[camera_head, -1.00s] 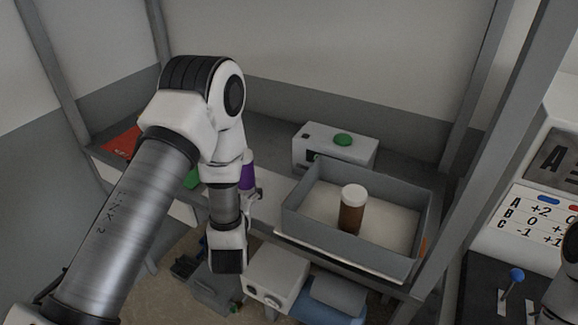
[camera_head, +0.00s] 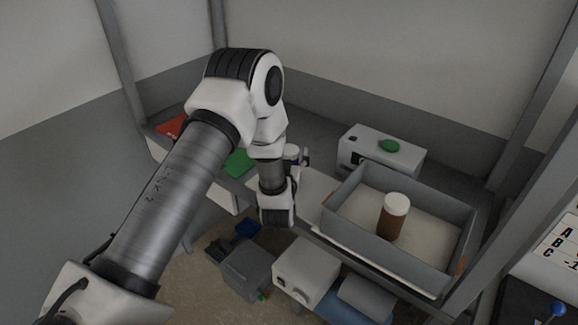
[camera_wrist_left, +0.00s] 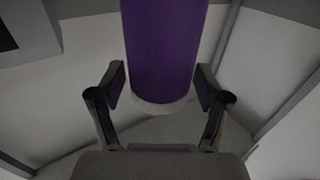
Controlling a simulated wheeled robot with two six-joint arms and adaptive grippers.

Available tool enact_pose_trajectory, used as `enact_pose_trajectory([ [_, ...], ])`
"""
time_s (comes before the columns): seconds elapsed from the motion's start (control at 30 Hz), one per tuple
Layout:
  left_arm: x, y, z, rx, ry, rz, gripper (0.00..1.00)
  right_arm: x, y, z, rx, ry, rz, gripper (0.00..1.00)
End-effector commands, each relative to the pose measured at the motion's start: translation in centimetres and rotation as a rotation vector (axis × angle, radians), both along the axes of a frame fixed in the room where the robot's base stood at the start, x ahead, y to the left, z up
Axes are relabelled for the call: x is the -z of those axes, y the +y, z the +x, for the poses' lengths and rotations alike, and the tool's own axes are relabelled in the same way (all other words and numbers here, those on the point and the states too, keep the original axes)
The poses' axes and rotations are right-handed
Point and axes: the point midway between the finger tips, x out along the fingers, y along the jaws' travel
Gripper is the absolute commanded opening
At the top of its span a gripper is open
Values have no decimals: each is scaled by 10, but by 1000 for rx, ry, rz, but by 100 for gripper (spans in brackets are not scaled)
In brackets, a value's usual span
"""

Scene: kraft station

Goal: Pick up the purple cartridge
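The purple cartridge (camera_wrist_left: 165,45) stands out large in the left wrist view, with a pale rim at its near end. My left gripper (camera_wrist_left: 162,88) has its two fingers apart, one on each side of the cartridge, with a narrow gap visible on both sides. In the head view, my left arm hides most of the cartridge, and only a whitish top (camera_head: 291,151) shows beside the wrist. My left gripper (camera_head: 302,158) is mostly hidden there too. My right gripper is out of view.
A grey tray (camera_head: 344,191) holding a brown bottle with a white cap (camera_head: 394,217) stands to the right. Behind it is a grey box with a green button (camera_head: 390,146). A green sheet (camera_head: 238,162) and a red one (camera_head: 173,126) lie left. Bins (camera_head: 247,268) sit below.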

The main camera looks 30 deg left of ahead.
Motion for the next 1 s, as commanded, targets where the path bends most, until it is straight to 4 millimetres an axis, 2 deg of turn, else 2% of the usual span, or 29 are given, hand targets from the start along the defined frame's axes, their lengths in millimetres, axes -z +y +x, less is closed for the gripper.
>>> enact_pose_trajectory([
  [0.03,0,0,0,0,0,0,48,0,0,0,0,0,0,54],
  [0.13,0,0,0,0,0,0,12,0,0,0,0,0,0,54],
  [0.57,-4,0,0,0,-1,0,12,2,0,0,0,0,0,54],
  [0.83,-33,0,0,0,-5,0,12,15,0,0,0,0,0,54],
  [1.0,-35,-21,-28,5,3,3,12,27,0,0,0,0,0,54],
])
